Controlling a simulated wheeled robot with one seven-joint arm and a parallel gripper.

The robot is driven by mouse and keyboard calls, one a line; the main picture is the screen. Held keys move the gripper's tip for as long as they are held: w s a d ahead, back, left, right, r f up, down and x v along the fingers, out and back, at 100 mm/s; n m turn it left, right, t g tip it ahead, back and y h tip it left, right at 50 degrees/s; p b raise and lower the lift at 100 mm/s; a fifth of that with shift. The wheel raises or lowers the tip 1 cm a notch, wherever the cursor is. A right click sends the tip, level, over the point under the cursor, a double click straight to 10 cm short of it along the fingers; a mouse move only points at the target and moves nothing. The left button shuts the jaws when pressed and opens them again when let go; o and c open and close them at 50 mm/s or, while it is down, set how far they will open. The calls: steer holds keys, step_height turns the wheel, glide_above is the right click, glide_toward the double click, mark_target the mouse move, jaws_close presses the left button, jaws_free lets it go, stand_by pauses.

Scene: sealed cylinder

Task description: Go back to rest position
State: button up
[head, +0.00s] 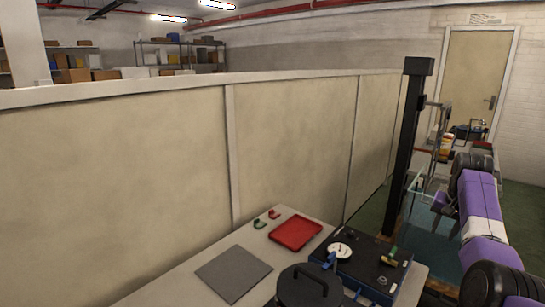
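My purple, white and black arm rises along the right edge of the head view, bent with a black joint at its top. My gripper cannot be made out; the end of the arm is hidden or out of view. A black cylinder with a lid and a handle on top (308,288) stands at the front of the table (185,285), cut off by the lower edge. A black panel box (362,262) beside it carries a round white gauge (340,252), a blue-handled part (330,261) and a yellow-green handled part (391,256).
A red tray (296,233), a grey mat (234,273), a green hook-shaped piece (259,224) and a red one (273,214) lie on the table. A beige partition (110,190) runs behind it. A black post (406,150) and a cluttered trolley (440,150) stand near my arm.

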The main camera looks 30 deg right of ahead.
steer(key=w+d+t+h, duration=0.3)
steer(key=h, duration=0.1)
steer(key=w+a+f+n+t+h, duration=0.2)
steer(key=a+f+t, duration=0.1)
steer(key=a, duration=0.2)
steer(key=s+a+f+n+t, duration=0.2)
steer(key=s+a+n+t, duration=0.1)
steer(key=a, duration=0.9)
steer(key=s+a+f+n+t, duration=0.2)
steer(key=s+a+f+t, duration=0.1)
steer(key=a, duration=0.9)
steer(key=s+a+r+n+t+y, duration=0.2)
steer(key=s+a, duration=0.7)
steer(key=a, duration=0.3)
steer(key=s+a+r+n+t+y, duration=0.2)
steer(key=s+a+r+y, duration=0.1)
steer(key=s+a, duration=0.75)
steer(key=s+a+n+g+y, duration=0.1)
steer(key=s+a+y, duration=0.1)
steer(key=s+a, duration=0.2)
steer(key=s+a+f+n+g+y, duration=0.1)
steer(key=s+a, duration=0.3)
steer(key=s, duration=0.5)
steer(key=shift+a+g+y, duration=0.25)
steer(key=shift+g+y, duration=0.15)
steer(key=shift+g, duration=0.3)
